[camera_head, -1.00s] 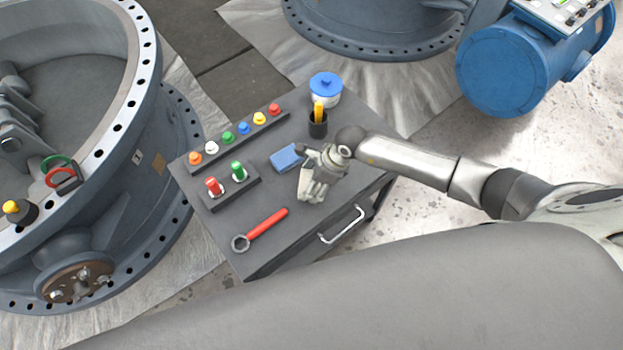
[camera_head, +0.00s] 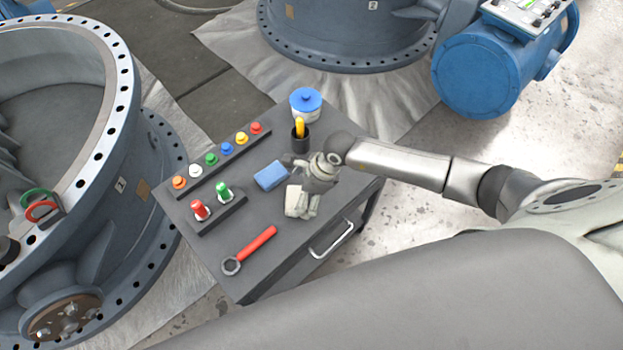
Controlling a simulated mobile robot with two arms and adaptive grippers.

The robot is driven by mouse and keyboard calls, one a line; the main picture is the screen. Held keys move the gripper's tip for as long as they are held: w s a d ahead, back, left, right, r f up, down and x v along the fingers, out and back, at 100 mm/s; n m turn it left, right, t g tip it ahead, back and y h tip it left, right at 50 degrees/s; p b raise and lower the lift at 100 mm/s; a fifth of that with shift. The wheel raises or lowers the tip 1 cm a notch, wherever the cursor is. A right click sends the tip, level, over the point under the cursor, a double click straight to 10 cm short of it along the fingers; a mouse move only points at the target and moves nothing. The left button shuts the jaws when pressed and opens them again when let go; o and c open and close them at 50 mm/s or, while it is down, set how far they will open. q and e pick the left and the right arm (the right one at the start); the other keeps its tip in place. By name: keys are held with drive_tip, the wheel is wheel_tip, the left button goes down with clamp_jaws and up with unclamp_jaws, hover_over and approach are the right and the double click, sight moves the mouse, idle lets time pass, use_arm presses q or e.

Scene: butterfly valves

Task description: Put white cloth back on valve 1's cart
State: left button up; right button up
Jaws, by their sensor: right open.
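The grey cart (camera_head: 290,235) stands beside the large flanged valve body labelled 1 (camera_head: 118,195). A small whitish cloth (camera_head: 296,203) is at the cart top, right of the blue sponge (camera_head: 270,176). My right gripper (camera_head: 304,188) is open, directly over the cloth and partly covering it. Whether its fingers touch the cloth cannot be told. My left gripper is out of view.
The cart top also holds a row of coloured knobs (camera_head: 211,159), a block with red and green pieces (camera_head: 222,207), a red-handled wrench (camera_head: 256,243), a black cup (camera_head: 300,138) and a blue-lidded tub (camera_head: 305,103). A blue motor (camera_head: 485,70) stands behind.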

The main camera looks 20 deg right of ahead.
drive_tip(key=b+v, duration=0.1)
drive_tip(key=v, duration=0.8)
drive_tip(key=shift+r, duration=0.25)
